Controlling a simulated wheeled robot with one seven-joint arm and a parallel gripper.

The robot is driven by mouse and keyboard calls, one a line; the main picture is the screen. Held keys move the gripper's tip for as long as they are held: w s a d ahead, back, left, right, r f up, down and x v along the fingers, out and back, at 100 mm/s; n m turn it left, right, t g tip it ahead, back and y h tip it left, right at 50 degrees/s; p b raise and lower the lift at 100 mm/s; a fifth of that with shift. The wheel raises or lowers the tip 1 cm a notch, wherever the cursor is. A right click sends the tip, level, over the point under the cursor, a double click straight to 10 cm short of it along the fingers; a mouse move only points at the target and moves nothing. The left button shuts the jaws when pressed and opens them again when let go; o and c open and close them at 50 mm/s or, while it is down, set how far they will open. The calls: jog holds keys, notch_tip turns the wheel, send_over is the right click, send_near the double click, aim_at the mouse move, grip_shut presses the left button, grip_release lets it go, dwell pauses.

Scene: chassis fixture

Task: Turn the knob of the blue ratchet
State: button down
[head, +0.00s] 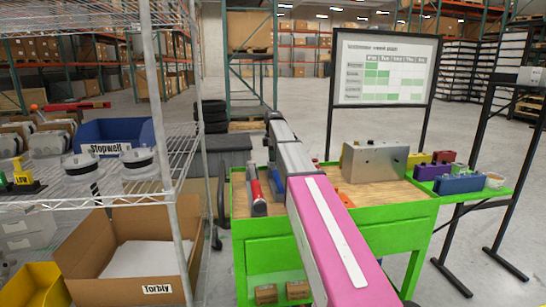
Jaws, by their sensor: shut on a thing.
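On the green cart's wooden top (240,203), a small blue thing (277,182) stands close beside my arm and partly behind it. It may be the blue ratchet, but its knob cannot be made out. A red and silver tool (257,196) stands just left of it. My arm, with a pink link and grey links, reaches from the bottom middle out over the cart. My gripper is hidden behind the arm's far end, so its fingers and their contact with the blue thing do not show.
A grey metal box (374,161) stands on the cart's right half, with an orange piece (344,199) near it. A green side shelf (496,200) holds small coloured blocks, including a blue one (460,184).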

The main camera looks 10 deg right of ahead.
dwell(0.4)
jog(key=c, duration=1.2)
grip_release()
notch_tip(320, 180, up, 11)
jog(key=shift+f, duration=0.1)
